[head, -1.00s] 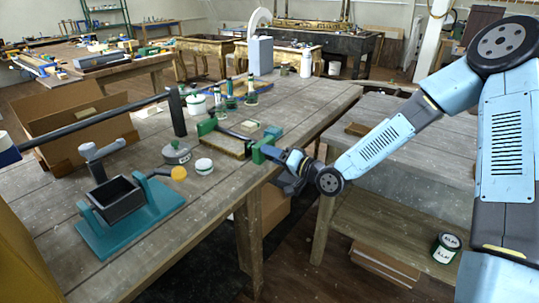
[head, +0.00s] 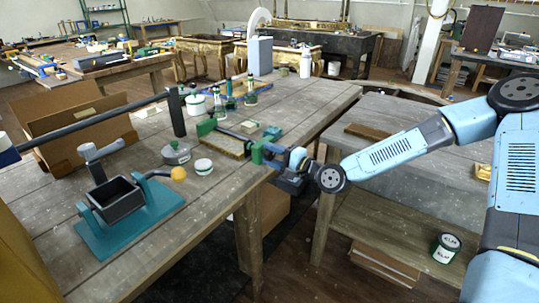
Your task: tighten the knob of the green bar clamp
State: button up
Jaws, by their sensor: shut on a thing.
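The green bar clamp (head: 257,151) lies on the wooden workbench (head: 222,216) near its right edge. Its dark bar runs from a green jaw (head: 206,127) at the back left to a green end block at the front right. A flat board with a greenish frame (head: 224,145) lies between the jaws. My gripper (head: 277,157) reaches in from the right and is shut on the clamp's knob at the near right end. The knob itself is largely hidden by the fingers.
Bottles (head: 250,92) stand behind. A lower bench (head: 420,180) lies right, beneath my arm.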

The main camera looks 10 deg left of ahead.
jog(key=shift+w+d+f+m, duration=0.2)
jog(key=shift+m, duration=0.1)
jog(key=o, duration=1.1)
jog(key=shift+a, duration=0.1)
jog(key=shift+c, duration=0.2)
jog(key=shift+s+r, duration=0.1)
jog(key=v, duration=1.3)
jog(key=shift+d, duration=0.35)
jog(key=shift+s, duration=0.15)
